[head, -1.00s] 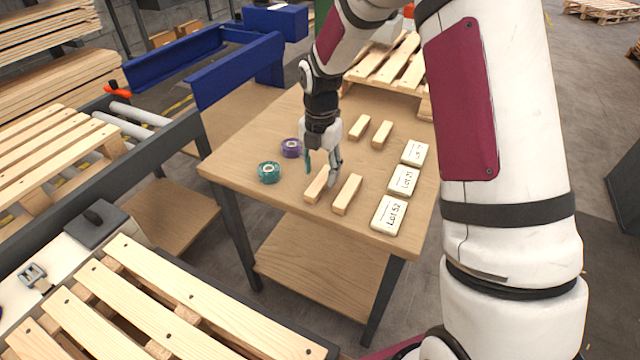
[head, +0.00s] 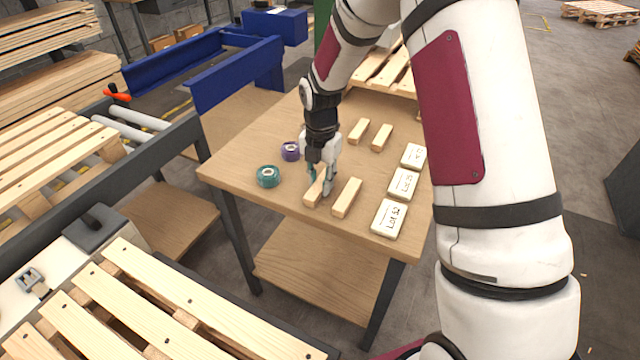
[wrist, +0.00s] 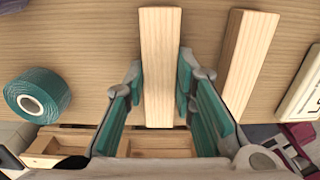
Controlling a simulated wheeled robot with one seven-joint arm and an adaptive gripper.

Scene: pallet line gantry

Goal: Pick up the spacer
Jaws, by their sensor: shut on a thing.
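Several pale wooden spacer blocks lie on the table (head: 235,165). My gripper (head: 321,186) is low over the near left spacer (head: 313,196), with a finger on each side of it. In the wrist view, the gripper (wrist: 158,100) has its teal pads along both sides of this spacer (wrist: 160,50), shut on it. The spacer appears to be still at table height; any gap beneath it cannot be seen. A second spacer (head: 346,197) lies just to the right, and it also shows in the wrist view (wrist: 246,60). Two more spacers (head: 359,130) (head: 381,137) lie farther back.
A teal tape roll (head: 268,176) and a purple roll (head: 290,151) sit left of the gripper. White labelled blocks (head: 389,217) line the right side. A small pallet (head: 385,72) stands at the table's back. Table space in front of the rolls is clear.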

